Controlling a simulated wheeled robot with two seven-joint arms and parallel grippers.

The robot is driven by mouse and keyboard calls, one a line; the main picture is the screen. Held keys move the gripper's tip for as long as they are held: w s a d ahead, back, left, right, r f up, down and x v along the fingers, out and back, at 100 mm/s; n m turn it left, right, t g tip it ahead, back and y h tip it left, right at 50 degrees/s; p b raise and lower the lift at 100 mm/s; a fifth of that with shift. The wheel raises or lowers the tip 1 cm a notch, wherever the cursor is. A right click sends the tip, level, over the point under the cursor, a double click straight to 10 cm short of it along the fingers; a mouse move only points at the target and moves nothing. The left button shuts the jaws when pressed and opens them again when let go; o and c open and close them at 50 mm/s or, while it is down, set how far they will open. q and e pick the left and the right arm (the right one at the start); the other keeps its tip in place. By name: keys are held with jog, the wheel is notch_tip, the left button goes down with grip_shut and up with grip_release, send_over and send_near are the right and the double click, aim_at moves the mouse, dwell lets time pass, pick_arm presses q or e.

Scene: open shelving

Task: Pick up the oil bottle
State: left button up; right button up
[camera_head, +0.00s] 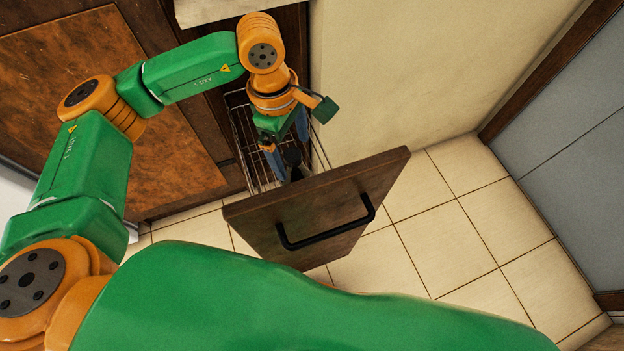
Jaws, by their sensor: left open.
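A dark bottle (293,158), likely the oil bottle, stands in the pulled-out wire rack (240,125), just behind the rack's wooden front. Only its dark upper part shows clearly; the rest is hidden by the wooden front and my gripper. My left gripper (289,150) reaches down into the rack from above. It is open, with its blue-grey fingers close around the bottle's top. I cannot tell whether they touch it. My right gripper is not in view.
The wooden drawer front (325,205) with a black bar handle (330,232) stands out over the tiled floor (455,225). A brown cabinet (90,90) is at the left, a cream wall (420,70) at the right. The floor to the right is clear.

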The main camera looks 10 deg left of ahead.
aim_at(296, 170)
pick_arm(q)
jog(key=f, duration=0.4)
jog(key=s+f, duration=0.1)
jog(key=f, duration=0.1)
jog(key=shift+d, duration=0.4)
grip_shut()
